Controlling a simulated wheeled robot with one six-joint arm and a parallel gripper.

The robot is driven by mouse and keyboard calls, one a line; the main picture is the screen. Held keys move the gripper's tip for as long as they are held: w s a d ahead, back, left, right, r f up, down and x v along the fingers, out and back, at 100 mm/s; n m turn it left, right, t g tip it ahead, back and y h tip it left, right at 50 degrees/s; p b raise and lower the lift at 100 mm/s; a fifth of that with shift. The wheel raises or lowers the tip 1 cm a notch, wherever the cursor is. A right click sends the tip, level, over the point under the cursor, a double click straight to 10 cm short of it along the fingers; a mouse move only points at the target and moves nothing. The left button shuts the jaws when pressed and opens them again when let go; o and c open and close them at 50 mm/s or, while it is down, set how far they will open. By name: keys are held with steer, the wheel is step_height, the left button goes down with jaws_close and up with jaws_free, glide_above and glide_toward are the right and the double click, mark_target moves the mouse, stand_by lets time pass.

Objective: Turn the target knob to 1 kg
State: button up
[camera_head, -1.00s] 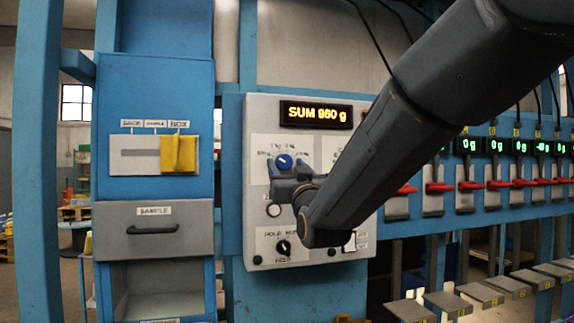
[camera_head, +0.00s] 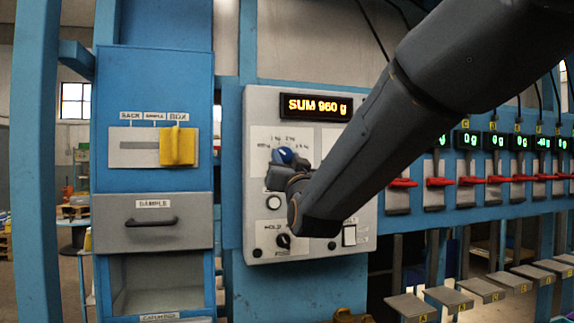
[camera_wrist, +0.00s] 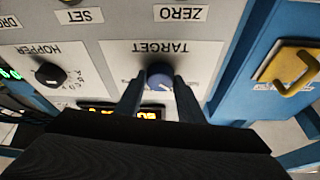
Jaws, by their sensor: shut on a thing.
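The target knob (camera_head: 284,156) is blue and round on the grey control panel (camera_head: 352,258), with weight labels around it; the 1 kg and 2 kg labels show above it. In the wrist view the knob (camera_wrist: 159,76) sits between the two fingers of my gripper (camera_wrist: 158,92), under the upside-down word TARGET. My gripper (camera_head: 283,170) is shut on the knob and partly covers it in the head view. Its exact pointing direction is hard to tell.
A black HOLD knob (camera_head: 283,241) is lower on the panel. The hopper knob (camera_wrist: 50,75) shows in the wrist view. A yellow slider (camera_head: 177,147) and a sample drawer (camera_head: 153,222) are at left. Several red levers (camera_head: 440,182) line the right.

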steer(key=m+h+b, duration=0.1)
steer(key=m, duration=0.1)
steer(key=m+h+b, duration=0.1)
steer(key=m, duration=0.1)
steer(key=shift+a+m, duration=0.2)
steer(key=shift+m, duration=0.1)
steer(key=shift+s+r+m+g+h+b, duration=0.15)
steer(key=shift+m+h, duration=0.3)
steer(key=shift+m, duration=0.5)
steer(key=shift+w+f+m+g+h+b, duration=0.15)
steer(key=shift+m+h, duration=0.3)
steer(key=shift+m, duration=0.5)
steer(key=shift+s+r, duration=0.1)
steer(key=shift+r, duration=0.05)
steer(key=o, duration=1.1)
steer(key=shift+a, duration=0.1)
steer(key=shift+c, duration=0.2)
steer(key=b+v, duration=0.1)
steer(key=v, duration=0.6)
steer(key=shift+s+b, duration=0.35)
steer(key=shift+s, duration=0.05)
